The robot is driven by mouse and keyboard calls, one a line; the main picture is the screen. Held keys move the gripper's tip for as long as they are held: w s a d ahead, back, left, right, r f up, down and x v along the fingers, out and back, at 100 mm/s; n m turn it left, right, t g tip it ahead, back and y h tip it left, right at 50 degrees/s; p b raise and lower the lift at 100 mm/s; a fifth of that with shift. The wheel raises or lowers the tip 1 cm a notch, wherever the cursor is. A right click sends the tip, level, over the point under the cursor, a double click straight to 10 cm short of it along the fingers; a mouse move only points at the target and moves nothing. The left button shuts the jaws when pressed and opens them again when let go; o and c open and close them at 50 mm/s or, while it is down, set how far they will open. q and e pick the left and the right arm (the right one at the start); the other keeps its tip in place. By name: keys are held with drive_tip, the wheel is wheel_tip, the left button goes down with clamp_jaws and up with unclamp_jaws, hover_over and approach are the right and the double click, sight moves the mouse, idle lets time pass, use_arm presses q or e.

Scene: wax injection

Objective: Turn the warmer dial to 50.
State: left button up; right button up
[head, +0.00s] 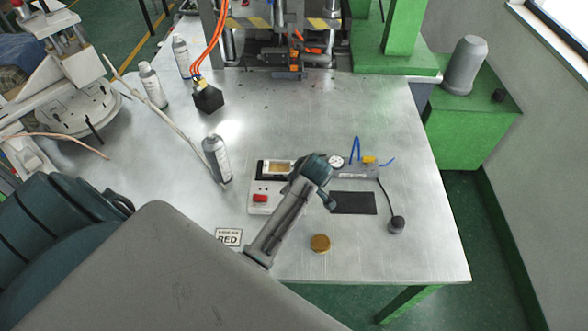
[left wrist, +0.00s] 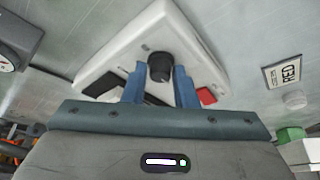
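In the left wrist view the warmer (left wrist: 180,32) fills the upper middle. Its dial (left wrist: 160,66), a black round knob, sits between the blue fingertips of my left gripper (left wrist: 160,75). The fingers stand about a knob's width apart and appear closed on its sides. I cannot read the dial's setting. My right gripper is out of view.
A grey can (head: 216,160) stands left of the warmer. A gold disc (head: 320,243) and RED sign (head: 229,237) lie in front.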

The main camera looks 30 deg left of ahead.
use_arm(q)
drive_tip(key=c, duration=0.4)
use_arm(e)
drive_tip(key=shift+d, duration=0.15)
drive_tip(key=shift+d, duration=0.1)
